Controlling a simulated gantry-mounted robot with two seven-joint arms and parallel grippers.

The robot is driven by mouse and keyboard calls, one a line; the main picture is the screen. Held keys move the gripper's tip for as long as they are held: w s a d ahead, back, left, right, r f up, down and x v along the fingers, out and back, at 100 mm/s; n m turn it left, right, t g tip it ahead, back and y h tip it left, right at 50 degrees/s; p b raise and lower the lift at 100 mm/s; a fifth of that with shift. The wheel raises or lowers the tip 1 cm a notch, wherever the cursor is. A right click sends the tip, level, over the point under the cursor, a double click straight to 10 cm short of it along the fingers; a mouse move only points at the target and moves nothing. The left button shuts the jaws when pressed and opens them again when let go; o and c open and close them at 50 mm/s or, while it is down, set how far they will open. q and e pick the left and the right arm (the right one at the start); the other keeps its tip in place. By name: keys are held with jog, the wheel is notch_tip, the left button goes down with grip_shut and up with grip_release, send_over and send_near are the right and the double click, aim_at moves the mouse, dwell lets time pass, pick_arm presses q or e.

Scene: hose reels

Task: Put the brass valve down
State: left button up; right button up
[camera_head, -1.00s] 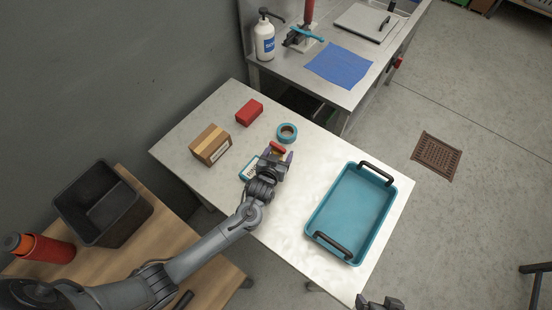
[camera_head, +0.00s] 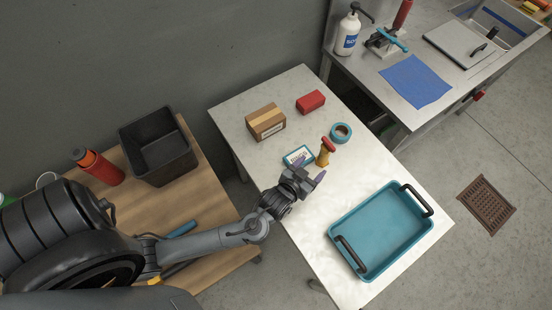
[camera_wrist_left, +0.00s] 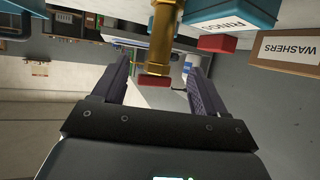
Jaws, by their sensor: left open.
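The brass valve (camera_head: 323,157) has a red top and stands upright on the white table (camera_head: 297,217), next to a small teal and white box (camera_head: 298,156). My right gripper is not in view.
A teal tray (camera_head: 336,225) with black handles stands at right on the table. A cardboard box (camera_head: 265,122), a red block (camera_head: 310,102) and a teal tape roll (camera_head: 340,132) lie behind the valve. A black bin (camera_head: 130,150) stands on the wooden table at left.

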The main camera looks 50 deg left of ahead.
pick_arm(q)
jog(key=s+a+r+m+g+h, duration=0.1)
jog(key=s+g, duration=0.3)
jog(key=s, duration=0.6)
jog(key=s+a+r+m+g, duration=0.2)
jog(key=s+g, duration=0.3)
jog(key=s, duration=0.5)
jog(key=shift+r+m+g+h, duration=0.3)
jog(key=shift+r+h, duration=0.05)
jog(key=shift+h, duration=0.05)
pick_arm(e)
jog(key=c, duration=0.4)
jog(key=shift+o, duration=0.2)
